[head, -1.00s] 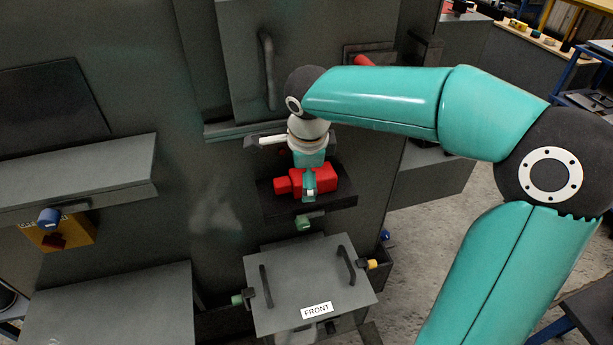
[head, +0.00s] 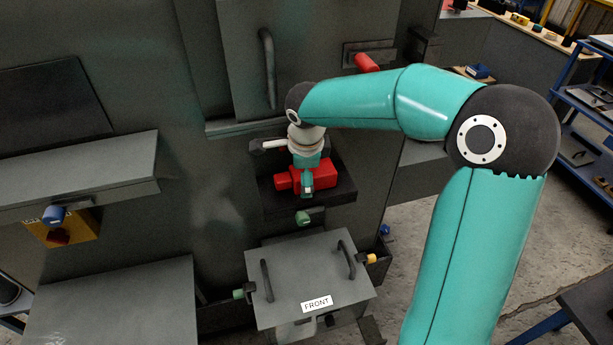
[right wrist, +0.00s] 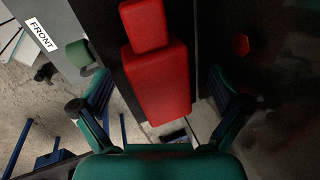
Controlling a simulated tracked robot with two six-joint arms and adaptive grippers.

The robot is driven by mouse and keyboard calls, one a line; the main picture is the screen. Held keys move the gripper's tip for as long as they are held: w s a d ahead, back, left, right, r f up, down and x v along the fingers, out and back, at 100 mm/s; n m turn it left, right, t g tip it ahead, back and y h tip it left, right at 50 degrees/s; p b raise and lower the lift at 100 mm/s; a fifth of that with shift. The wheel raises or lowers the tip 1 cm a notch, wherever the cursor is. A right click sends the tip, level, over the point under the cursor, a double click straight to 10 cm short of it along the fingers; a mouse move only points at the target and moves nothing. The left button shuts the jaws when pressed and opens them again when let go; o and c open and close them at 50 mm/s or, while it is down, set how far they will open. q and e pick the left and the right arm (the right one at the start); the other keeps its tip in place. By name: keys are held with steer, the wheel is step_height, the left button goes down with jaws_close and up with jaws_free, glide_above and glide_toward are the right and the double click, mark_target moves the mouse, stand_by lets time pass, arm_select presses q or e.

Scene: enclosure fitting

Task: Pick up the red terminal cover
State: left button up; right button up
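The red terminal cover (head: 322,175) is a red block with a narrower end. It sits on a dark shelf (head: 340,194) at the front of the grey cabinet. The right wrist view shows the cover (right wrist: 158,80) large. My right gripper (head: 307,184) is directly over the cover in the head view and hides part of it. In the right wrist view its fingers (right wrist: 155,98) are spread, one on each side of the cover, with a visible gap on both sides. My left gripper is not in view.
A grey box lid marked FRONT (head: 310,275) with two black handles stands just below the shelf. A green knob (head: 303,217) is under the shelf. A red handle (head: 367,62) and a vertical bar handle (head: 268,70) are above. A grey ledge (head: 80,180) juts out at left.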

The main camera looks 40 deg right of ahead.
steer(key=c, duration=1.5)
steer(key=shift+c, duration=0.2)
